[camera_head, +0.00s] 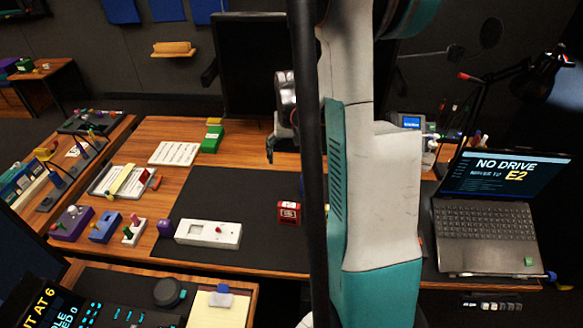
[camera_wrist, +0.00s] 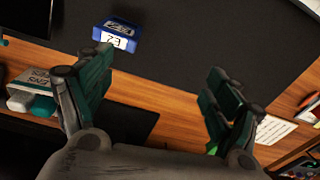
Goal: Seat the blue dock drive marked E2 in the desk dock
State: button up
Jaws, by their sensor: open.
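In the head view my gripper (camera_head: 270,150) hangs over the back of the desk, partly hidden by my arm; the blue drive is hidden there. A laptop (camera_head: 484,232) at the right reads "NO DRIVE" and E2. I cannot make out the desk dock for certain.
A box with a lit blue screen (camera_head: 411,122) is behind my arm. A monitor (camera_head: 255,75) stands behind. Mat is clear between panel and red block.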

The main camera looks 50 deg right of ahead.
jog(key=m, duration=0.2)
send_over(310, 177)
jog(key=shift+g+y, duration=0.3)
jog(key=shift+g, duration=0.1)
notch_tip(310, 177, down, 4)
jog(key=shift+f, duration=0.1)
notch_tip(310, 177, down, 7)
jog(key=shift+f+b, duration=0.1)
jog(key=shift+b, duration=0.95)
jog(key=shift+d+f+b, duration=0.15)
jog(key=shift+f+b, duration=0.55)
jog(key=shift+f, duration=0.85)
jog(key=shift+d+f+b, duration=0.1)
jog(key=shift+f+b, duration=0.55)
jog(key=shift+f, duration=0.9)
jog(key=shift+c, duration=0.5)
jog(key=c, duration=1.1)
